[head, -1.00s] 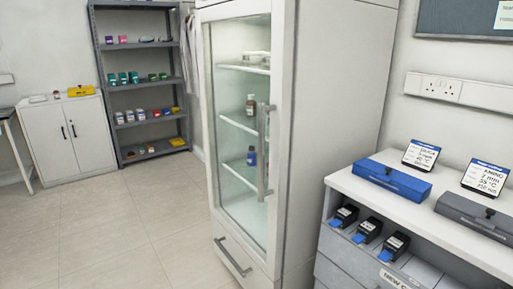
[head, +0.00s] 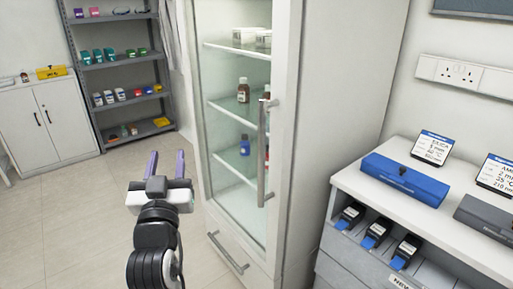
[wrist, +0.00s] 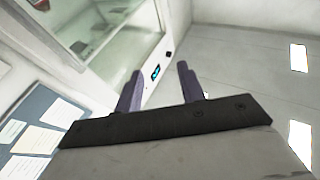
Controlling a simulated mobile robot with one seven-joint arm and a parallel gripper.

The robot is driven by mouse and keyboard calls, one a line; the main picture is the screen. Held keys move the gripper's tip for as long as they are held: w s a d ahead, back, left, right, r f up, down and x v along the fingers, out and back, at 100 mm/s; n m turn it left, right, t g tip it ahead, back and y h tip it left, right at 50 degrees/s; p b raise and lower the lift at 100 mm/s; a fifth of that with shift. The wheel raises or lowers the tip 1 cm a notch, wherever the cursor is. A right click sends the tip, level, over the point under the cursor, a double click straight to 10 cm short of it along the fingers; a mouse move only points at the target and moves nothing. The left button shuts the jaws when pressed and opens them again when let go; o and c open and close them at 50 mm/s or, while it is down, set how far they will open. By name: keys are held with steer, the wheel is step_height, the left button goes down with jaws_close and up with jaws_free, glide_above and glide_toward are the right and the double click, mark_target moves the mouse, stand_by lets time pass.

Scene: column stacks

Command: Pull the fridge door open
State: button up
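The white fridge (head: 290,60) stands in the middle of the head view with its glass door (head: 228,110) shut. A vertical grey bar handle (head: 262,155) is on the door's right side. Bottles and white boxes show on the shelves behind the glass. My gripper (head: 168,165) is left of the handle and apart from it, its two purple fingers spread and empty. In the wrist view my gripper (wrist: 158,88) is also open with nothing between the fingers. The fridge's glass front (wrist: 110,35) shows tilted at the upper left there.
A white bench (head: 440,215) with a blue case (head: 405,180) and black-and-blue items stands right of the fridge. A grey shelf rack (head: 115,75) and white cabinet (head: 45,125) stand at the back left. Pale floor (head: 80,220) is clear at left.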

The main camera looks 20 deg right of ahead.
mark_target(260, 156)
steer(key=s+d+f+m+g+h, duration=0.1)
steer(key=d+f+m+g+h, duration=0.2)
steer(key=d, duration=0.5)
steer(key=s+d+f+m+g+h, duration=0.1)
steer(key=d+f+m+g+h, duration=0.15)
steer(key=d+f+g, duration=0.4)
steer(key=w+d+t+p, duration=0.1)
steer(key=w+d, duration=0.2)
steer(key=w+d+r+p, duration=0.1)
steer(key=w+d, duration=0.1)
steer(key=w, duration=0.2)
steer(key=w+d+n+t+p, duration=0.1)
steer(key=w+d+p, duration=0.1)
steer(key=w+d, duration=0.1)
steer(key=shift+w+d+r+t, duration=0.3)
steer(key=shift+t, duration=0.05)
steer(key=shift+w+d, duration=0.25)
steer(key=shift+w, duration=0.15)
jaws_close()
